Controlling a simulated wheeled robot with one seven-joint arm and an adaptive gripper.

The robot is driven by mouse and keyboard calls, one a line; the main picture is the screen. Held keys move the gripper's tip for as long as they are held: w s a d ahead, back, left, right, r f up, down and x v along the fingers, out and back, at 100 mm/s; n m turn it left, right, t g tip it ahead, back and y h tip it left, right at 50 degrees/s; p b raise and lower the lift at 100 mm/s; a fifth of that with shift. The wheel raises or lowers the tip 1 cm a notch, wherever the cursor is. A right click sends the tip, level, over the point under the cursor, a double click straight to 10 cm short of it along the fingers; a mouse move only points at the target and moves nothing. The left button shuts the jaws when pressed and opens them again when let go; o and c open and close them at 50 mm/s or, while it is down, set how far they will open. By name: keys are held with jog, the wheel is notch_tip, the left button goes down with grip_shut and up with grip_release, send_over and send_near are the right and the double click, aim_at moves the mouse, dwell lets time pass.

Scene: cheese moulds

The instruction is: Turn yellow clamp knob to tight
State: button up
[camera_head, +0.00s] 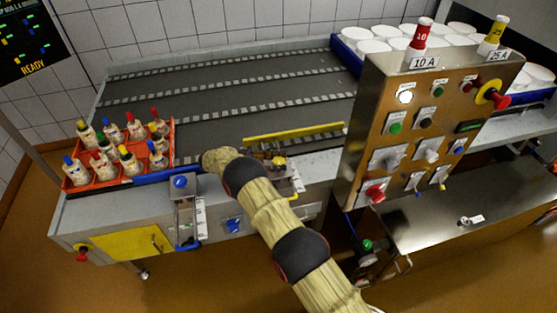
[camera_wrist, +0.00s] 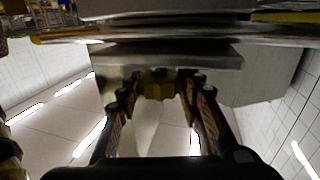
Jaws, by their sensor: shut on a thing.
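In the wrist view the yellow clamp knob (camera_wrist: 157,84) sits under a flat metal part, between the fingertips of my gripper (camera_wrist: 165,90). My gripper points up at the knob from below and is shut on it, one finger on each side. The knob's turn position and any tight mark cannot be made out. In the head view my arm bends at the front edge of the conveyor table. My gripper and the knob cannot be clearly picked out there. A small brass-coloured fitting (camera_head: 278,161) shows just right of my arm.
An orange crate (camera_head: 85,184) of bottles stands left on the conveyor (camera_head: 225,98). A yellow bar (camera_head: 293,132) lies behind my arm. A metal control panel (camera_head: 418,130) with knobs and buttons stands right. A blue knob (camera_head: 180,182) is left of my arm. White tubs (camera_head: 374,46) stand behind.

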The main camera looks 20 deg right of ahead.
jog(key=shift+w+r, duration=0.1)
jog(key=shift+r, duration=0.05)
dwell(0.3)
jog(key=o, duration=1.2)
jog(key=shift+c, duration=0.2)
jog(key=shift+f+n+t+b, duration=0.25)
jog(key=shift+n+t+b, duration=0.6)
jog(key=shift+b, duration=1.1)
jog(key=shift+r+n+t+h+b, duration=0.1)
jog(key=shift+n+t+h+b, duration=0.2)
jog(key=shift+n+t+b, duration=0.85)
